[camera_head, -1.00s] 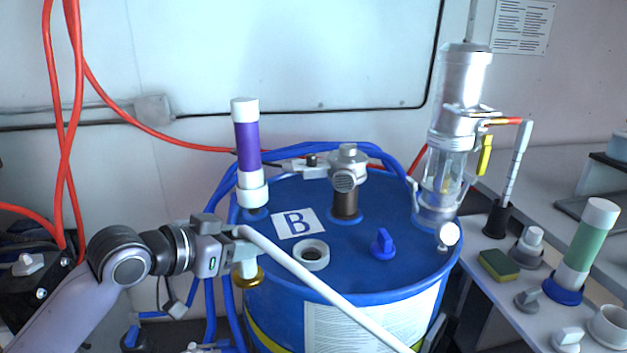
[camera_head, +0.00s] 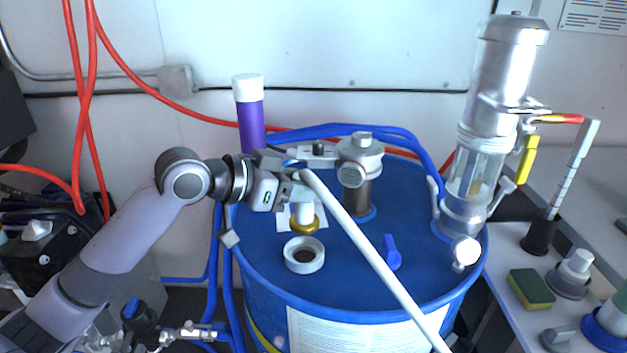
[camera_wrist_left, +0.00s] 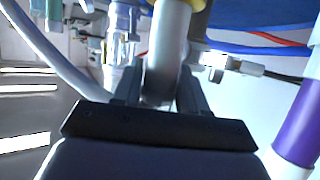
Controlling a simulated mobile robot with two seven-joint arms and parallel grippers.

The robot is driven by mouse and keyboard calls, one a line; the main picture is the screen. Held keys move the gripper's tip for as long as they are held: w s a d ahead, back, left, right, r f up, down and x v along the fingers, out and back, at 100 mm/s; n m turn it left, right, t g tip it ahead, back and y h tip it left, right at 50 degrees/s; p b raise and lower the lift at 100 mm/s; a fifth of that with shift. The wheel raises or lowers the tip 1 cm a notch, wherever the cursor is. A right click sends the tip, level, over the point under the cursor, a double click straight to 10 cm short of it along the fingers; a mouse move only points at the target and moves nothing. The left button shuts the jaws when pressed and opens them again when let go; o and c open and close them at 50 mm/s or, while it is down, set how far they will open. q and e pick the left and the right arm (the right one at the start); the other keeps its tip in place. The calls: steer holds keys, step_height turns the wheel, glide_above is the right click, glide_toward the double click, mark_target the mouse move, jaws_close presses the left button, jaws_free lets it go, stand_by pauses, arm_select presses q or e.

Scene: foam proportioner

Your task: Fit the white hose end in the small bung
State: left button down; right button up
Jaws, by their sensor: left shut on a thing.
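The white hose (camera_head: 367,245) runs from my left gripper (camera_head: 298,178) down to the lower right. Its end points down below the jaws, a white sleeve with a brass-coloured tip (camera_head: 304,226). The left gripper is shut on this hose end; the wrist view shows the white tube (camera_wrist_left: 168,45) between the dark fingers. The small bung is a white ring with a dark hole (camera_head: 304,265) on the blue drum lid. The brass tip shows just behind the ring in the head view, apart from it; its height above the lid is hard to judge. My right gripper is out of view.
A side table with a sponge (camera_head: 531,288) is at right. Red hoses hang at left.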

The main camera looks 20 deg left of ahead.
mark_target(296, 219)
arm_select(q)
steer(key=shift+s+f+b, duration=0.1)
steer(key=shift+f+b, duration=0.5)
steer(key=shift+f, duration=0.2)
step_height(296, 219, down, 4)
steer(key=b, duration=0.3)
steer(key=shift+b, duration=0.4)
steer(key=shift+p, duration=0.55)
stand_by(0.4)
steer(key=shift+f, duration=0.55)
steer(key=c, duration=0.9)
jaws_free()
steer(key=shift+f, duration=0.1)
